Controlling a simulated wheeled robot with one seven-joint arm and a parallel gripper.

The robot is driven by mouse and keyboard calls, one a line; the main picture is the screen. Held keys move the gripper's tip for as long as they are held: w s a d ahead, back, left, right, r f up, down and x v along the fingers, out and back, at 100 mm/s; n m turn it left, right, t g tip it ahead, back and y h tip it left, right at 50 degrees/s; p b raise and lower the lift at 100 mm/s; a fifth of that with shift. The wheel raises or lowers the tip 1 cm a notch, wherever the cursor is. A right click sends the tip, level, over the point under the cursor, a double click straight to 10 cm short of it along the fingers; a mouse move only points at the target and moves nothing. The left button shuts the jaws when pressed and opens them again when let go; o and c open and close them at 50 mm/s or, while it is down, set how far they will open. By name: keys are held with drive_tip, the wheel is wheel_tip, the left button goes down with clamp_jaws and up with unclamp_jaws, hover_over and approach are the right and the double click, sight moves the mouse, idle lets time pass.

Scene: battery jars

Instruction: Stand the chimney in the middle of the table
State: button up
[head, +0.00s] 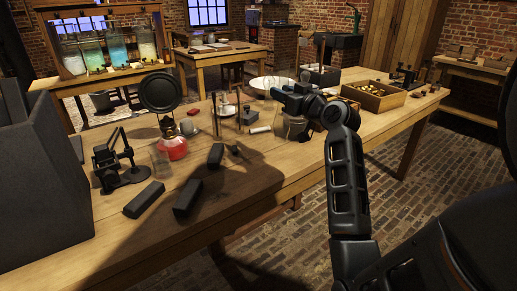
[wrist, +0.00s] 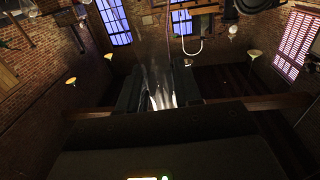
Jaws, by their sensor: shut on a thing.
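In the wrist view my gripper (wrist: 158,88) is shut on a clear, shiny glass piece, the chimney (wrist: 160,97), which shows between its two dark fingers. In the head view my gripper (head: 280,92) is over the far middle part of the wooden table (head: 253,180). The chimney is hard to make out there, and I cannot tell how it tilts or how far it is above the table. A red glass lamp base (head: 173,147) stands on the table to the left, beside a black round disc (head: 160,92) on a stand.
A black stand (head: 118,165) is at the left. A white plate (head: 271,83) and thin upright rods (head: 238,105) are near my gripper. A wooden box (head: 374,95) of small parts is at right.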

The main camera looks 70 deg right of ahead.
drive_tip(key=w+a+f, duration=0.5)
drive_tip(key=w+f, duration=0.2)
drive_tip(key=f, duration=0.2)
drive_tip(key=shift+w+a+f+p, duration=0.3)
drive_tip(key=shift+w+f+p, duration=0.05)
drive_tip(key=shift+w+p, duration=0.05)
drive_tip(key=shift+f, duration=0.2)
drive_tip(key=o, duration=1)
drive_tip(key=shift+r, duration=0.1)
drive_tip(key=shift+o, duration=0.2)
drive_tip(key=shift+r, duration=0.1)
drive_tip(key=b+v, duration=0.2)
drive_tip(key=v, duration=1)
